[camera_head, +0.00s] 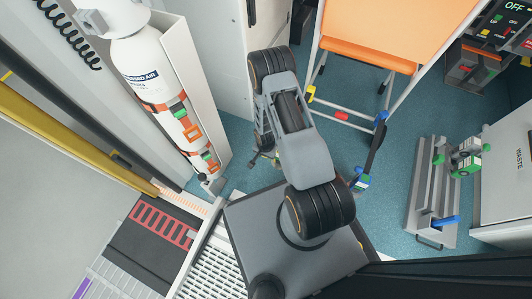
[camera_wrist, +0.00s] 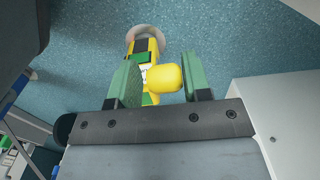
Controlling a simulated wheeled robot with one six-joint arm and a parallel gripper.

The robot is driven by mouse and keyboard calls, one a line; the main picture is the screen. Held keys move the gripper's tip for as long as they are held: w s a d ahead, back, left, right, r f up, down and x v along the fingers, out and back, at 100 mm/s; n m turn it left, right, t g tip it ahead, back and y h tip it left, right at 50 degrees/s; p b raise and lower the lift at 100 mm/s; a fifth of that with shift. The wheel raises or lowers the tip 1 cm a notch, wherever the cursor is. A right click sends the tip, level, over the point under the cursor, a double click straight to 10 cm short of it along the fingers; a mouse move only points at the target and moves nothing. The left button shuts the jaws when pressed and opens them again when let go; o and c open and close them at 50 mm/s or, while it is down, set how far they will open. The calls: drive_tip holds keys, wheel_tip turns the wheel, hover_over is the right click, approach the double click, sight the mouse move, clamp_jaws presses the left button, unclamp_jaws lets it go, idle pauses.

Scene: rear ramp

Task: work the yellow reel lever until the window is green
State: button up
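In the wrist view, my gripper (camera_wrist: 160,82) has two green fingers standing apart. A yellow lever with a rounded knob (camera_wrist: 165,78) shows between them, nearer the right finger, with a gap to the left finger. I cannot tell whether the knob touches the right finger. Behind it is a yellow and black body (camera_wrist: 146,47) with green patches, on a pale round base (camera_wrist: 150,30) on the blue floor. I cannot tell which patch, if any, is the window. In the head view, my arm hides my fingers and most of the reel area.
In the head view, a white air cylinder (camera_head: 145,70) stands in a holder at left. An orange-topped stretcher (camera_head: 385,35) is at top. A grey floor rail (camera_head: 423,200) and a waste cabinet (camera_head: 505,180) are at right. A white cabinet (camera_wrist: 275,110) is close right in the wrist view.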

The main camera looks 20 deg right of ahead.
drive_tip(key=o, duration=0.3)
drive_tip(key=shift+w, duration=0.15)
drive_tip(key=shift+r, duration=0.1)
wheel_tip(320, 180, up, 14)
drive_tip(key=p, duration=0.5)
drive_tip(key=shift+d+f+p, duration=0.2)
drive_tip(key=shift+d+p, duration=0.05)
drive_tip(key=shift+p, duration=0.05)
